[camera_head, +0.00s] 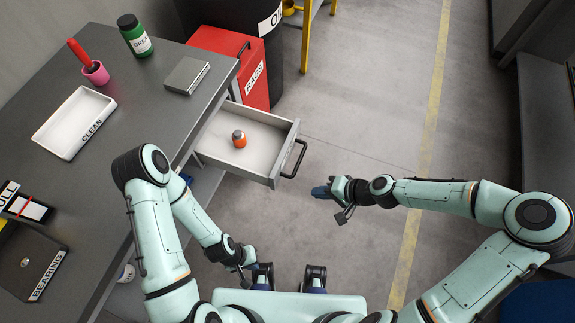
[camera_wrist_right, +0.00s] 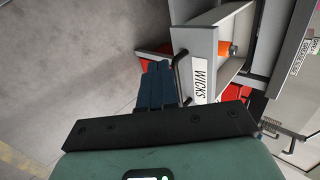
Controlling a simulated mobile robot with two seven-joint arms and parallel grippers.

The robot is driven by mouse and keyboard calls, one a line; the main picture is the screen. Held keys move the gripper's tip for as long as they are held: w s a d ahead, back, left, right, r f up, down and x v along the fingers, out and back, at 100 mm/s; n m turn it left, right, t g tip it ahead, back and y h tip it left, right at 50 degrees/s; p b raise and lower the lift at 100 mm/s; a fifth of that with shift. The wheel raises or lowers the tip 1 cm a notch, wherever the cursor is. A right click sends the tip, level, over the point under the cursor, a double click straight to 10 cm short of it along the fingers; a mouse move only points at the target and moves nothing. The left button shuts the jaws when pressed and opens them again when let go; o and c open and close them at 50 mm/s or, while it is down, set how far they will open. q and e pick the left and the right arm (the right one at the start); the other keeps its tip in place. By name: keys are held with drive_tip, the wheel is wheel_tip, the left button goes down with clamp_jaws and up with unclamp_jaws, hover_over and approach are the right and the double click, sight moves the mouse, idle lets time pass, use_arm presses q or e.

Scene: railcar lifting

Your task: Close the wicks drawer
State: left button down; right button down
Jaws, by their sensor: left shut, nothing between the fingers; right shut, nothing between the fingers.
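The wicks drawer (camera_head: 265,140) is pulled out from under the grey bench in the head view. A small orange container (camera_head: 239,139) with a grey top stands inside it. The drawer's dark handle (camera_head: 295,160) is on its right-hand front. In the right wrist view its front bears a WICKS label (camera_wrist_right: 200,82). My right gripper (camera_head: 321,192) is shut and empty, just outside the drawer front, below and right of the handle; its blue fingers (camera_wrist_right: 158,82) appear beside the handle in the wrist view. My left gripper (camera_head: 246,281) is shut and empty, low near my base, clear of the drawer.
The bench (camera_head: 140,95) carries a white CLEAN tray (camera_head: 68,112), a pink cup (camera_head: 97,74), a green bottle (camera_head: 134,36), a grey box (camera_head: 186,75) and a BEARINGS tray (camera_head: 22,280). A red RAGS bin (camera_head: 250,85) stands behind the drawer. The floor right of the drawer is clear.

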drive_tip(key=w+r, duration=0.2)
approach(277, 181)
wheel_tip(277, 181, down, 4)
drive_tip(key=a, duration=0.3)
drive_tip(key=shift+w, duration=0.25)
drive_tip(key=shift+w+a+f, duration=0.1)
drive_tip(key=shift+w+a, duration=0.15)
drive_tip(key=shift+a, duration=0.25)
